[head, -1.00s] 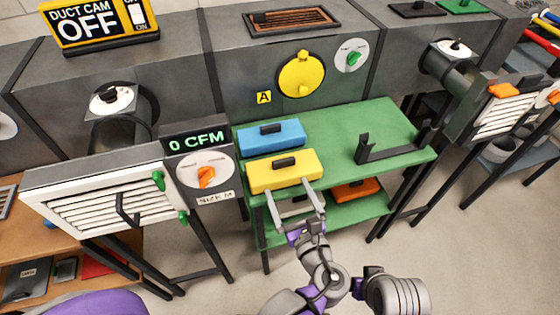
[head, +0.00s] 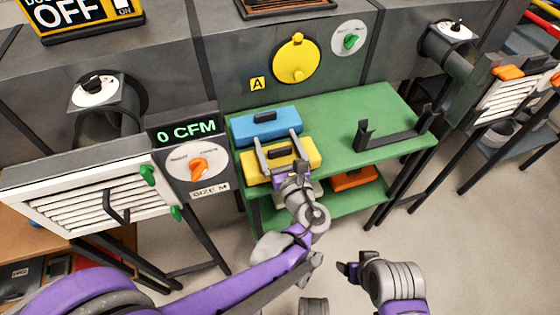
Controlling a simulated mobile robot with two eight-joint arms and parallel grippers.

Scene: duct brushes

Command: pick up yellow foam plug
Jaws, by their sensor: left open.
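The yellow foam plug (head: 307,159), a block with a black handle on top, lies on the green table (head: 345,108) near its front edge. My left gripper (head: 279,141) is open over the plug. Its two fingers reach across the plug's top, one on each side of the black handle, with the tips near the plug's far edge. Whether the fingers touch the plug cannot be told. The gripper's body hides part of the plug's front. My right gripper (head: 350,268) is low at the bottom right, away from the table; its jaw opening is unclear.
A blue block (head: 265,126) with a black handle lies just behind the yellow plug. A black bracket (head: 395,138) stands at the table's right. An orange block (head: 352,180) is on the lower shelf. A 0 CFM display (head: 187,131) stands left of the table.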

